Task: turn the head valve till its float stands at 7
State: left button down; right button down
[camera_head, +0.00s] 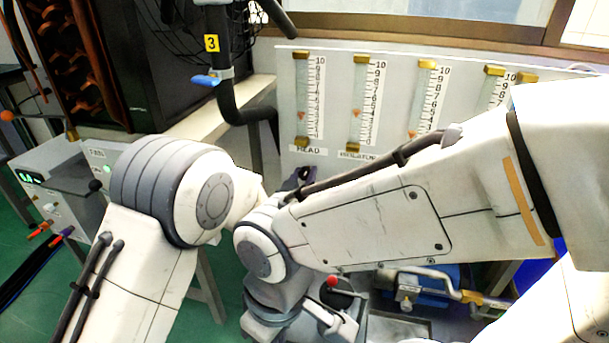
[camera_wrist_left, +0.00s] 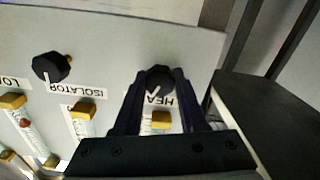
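The head valve (camera_wrist_left: 158,80) is a dark round knob with a white pointer mark, above the HEAD label in the left wrist view. My left gripper (camera_wrist_left: 160,76) has its two dark fingers on either side of the knob, seemingly touching it. In the head view, the left gripper (camera_head: 297,178) shows only as a dark bit below the HEAD label, mostly hidden behind my right arm. The HEAD tube (camera_head: 302,90) has a small orange float (camera_head: 301,115) low on its scale, at about 3 to 4. My right gripper's fingers do not show.
The isolator knob (camera_wrist_left: 51,67) stands beside the head valve on the same panel. More tubes (camera_head: 424,95) line up to the right in the head view. A dark post with a blue-handled valve (camera_head: 207,79) stands left of the panel. My right arm crosses in front of the panel's lower part.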

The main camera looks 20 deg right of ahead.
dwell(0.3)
pick_arm(q)
jog(key=n+b, duration=0.2)
jog(key=n, duration=0.2)
jog(key=shift+f+n, duration=0.1)
jog(key=shift+n, duration=0.3)
jog(key=n+b, duration=0.1)
jog(key=n, duration=0.4)
jog(key=shift+a+b, duration=0.1)
jog(key=shift+b, duration=0.3)
jog(key=shift+n, duration=0.3)
jog(key=shift+c, duration=2.3)
grip_release()
jog(key=p+v, duration=0.2)
jog(key=v, duration=0.8)
jog(key=shift+a, duration=0.2)
